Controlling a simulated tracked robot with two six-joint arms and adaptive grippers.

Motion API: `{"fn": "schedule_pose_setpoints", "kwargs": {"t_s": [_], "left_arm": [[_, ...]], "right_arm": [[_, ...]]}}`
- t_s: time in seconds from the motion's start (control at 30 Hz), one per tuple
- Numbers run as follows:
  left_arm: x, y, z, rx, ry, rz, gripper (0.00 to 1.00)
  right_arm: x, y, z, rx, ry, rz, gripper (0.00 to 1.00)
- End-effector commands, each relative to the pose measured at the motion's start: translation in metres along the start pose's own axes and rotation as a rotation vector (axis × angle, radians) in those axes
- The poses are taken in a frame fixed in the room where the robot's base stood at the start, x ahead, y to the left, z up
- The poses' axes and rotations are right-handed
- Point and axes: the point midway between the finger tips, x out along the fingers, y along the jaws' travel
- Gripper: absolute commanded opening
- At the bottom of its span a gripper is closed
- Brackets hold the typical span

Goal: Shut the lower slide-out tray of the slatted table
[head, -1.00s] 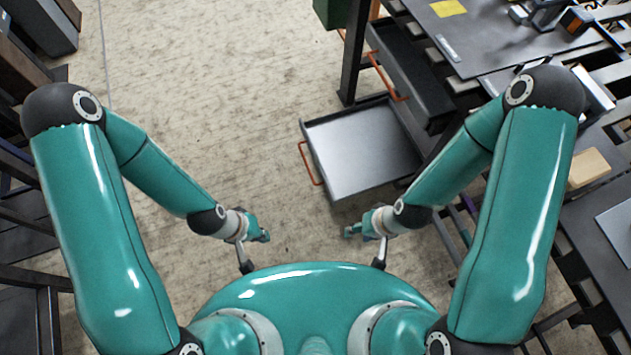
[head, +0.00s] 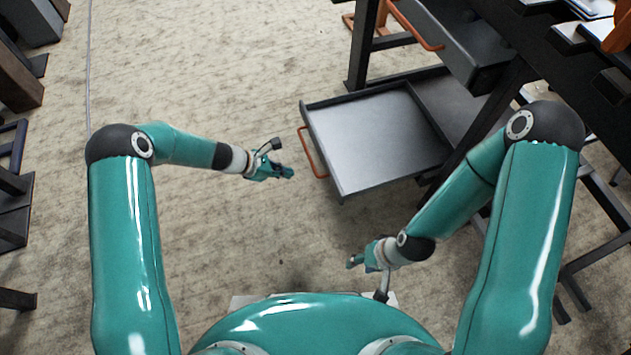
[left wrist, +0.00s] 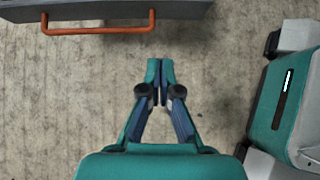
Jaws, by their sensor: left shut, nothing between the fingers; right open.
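The lower slide-out tray (head: 375,145) is a flat grey tray with dark walls, pulled out to the left from under the slatted table (head: 560,75). Its orange handle (head: 313,152) is on its left front face, and the handle also shows at the top of the left wrist view (left wrist: 98,29). My left gripper (head: 288,173) is shut and empty, just left of the handle and apart from it. In the left wrist view its closed fingertips (left wrist: 160,64) are over bare floor. My right gripper (head: 352,262) is open and empty, below the tray's near side, not touching it.
An upper drawer (head: 452,45) with an orange handle (head: 412,25) stands out above the tray. A dark table leg (head: 363,45) rises behind the tray. Dark furniture (head: 15,185) stands along the left edge. The floor (head: 210,80) left of the tray is clear.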

Motion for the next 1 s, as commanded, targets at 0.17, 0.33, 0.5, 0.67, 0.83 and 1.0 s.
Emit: {"fn": "schedule_pose_setpoints", "kwargs": {"t_s": [0.17, 0.33, 0.5, 0.67, 0.83, 1.0], "left_arm": [[0.013, 0.007, 0.002, -0.031, -0.025, 0.009, 0.0], [0.037, 0.006, 0.001, -0.028, -0.023, 0.008, 0.0], [0.073, 0.006, 0.001, -0.027, -0.023, 0.008, 0.0], [0.105, 0.007, 0.002, -0.026, -0.022, 0.009, 0.0], [0.121, 0.008, 0.02, -0.025, -0.022, 0.011, 0.0], [0.129, 0.009, 0.03, -0.027, -0.021, 0.011, 0.0]], "right_arm": [[0.009, 0.003, 0.0, 0.0, 0.001, 0.0, 0.44], [0.017, 0.006, 0.0, 0.0, 0.001, 0.0, 0.44], [0.029, 0.011, 0.0, 0.0, 0.001, 0.0, 0.44], [0.04, 0.015, 0.0, 0.0, 0.0, 0.0, 0.44], [0.047, 0.017, 0.0, 0.0, 0.0, 0.0, 0.44], [0.05, 0.018, 0.0, 0.0, 0.0, 0.0, 0.44]]}}
